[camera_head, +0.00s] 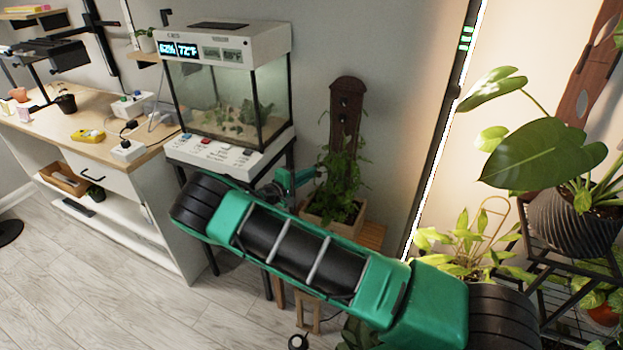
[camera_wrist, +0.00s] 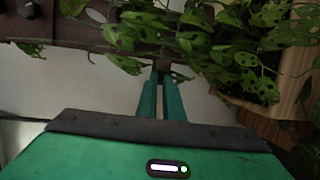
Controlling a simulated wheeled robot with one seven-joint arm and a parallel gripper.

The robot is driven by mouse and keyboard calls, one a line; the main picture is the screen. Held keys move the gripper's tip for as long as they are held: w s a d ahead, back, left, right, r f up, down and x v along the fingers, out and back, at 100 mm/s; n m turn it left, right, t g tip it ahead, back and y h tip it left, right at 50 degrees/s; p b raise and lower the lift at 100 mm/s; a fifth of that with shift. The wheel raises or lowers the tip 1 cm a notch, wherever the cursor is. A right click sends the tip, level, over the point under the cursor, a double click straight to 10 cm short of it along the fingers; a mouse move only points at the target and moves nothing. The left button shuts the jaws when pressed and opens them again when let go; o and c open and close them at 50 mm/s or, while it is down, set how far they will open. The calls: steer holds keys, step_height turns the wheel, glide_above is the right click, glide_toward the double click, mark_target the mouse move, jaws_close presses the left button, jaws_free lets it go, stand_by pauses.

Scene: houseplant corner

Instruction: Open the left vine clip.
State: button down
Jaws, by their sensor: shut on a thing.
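A dark wooden plant board (camera_head: 346,112) stands against the wall behind a potted vine (camera_head: 343,180). In the wrist view the board (camera_wrist: 75,28) runs across the top, with vine leaves (camera_wrist: 190,25) over it. My gripper (camera_head: 318,173) reaches in at the left side of the board among the leaves. In the wrist view its two teal fingers (camera_wrist: 158,72) come close together at the board's edge, shut on a small part there, which appears to be the left vine clip. The clip is mostly hidden by the fingertips and leaves, so its own state cannot be told.
A wooden planter box (camera_head: 335,222) holds the vine, close to my gripper. A glass terrarium (camera_head: 225,95) on a stand is just left. A workbench (camera_head: 95,120) is at far left. A large-leaved plant (camera_head: 545,150) in a dark pot (camera_head: 570,228) is at right.

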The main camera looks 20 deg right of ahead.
steer(key=shift+w+a+f, duration=0.2)
steer(key=shift+w+a, duration=0.2)
steer(key=shift+w, duration=0.35)
steer(key=c, duration=1.7)
jaws_free()
steer(key=shift+o, duration=0.2)
steer(key=shift+d+r, duration=0.1)
steer(key=v, duration=1)
steer(key=shift+a, duration=0.35)
steer(key=shift+c, duration=0.7)
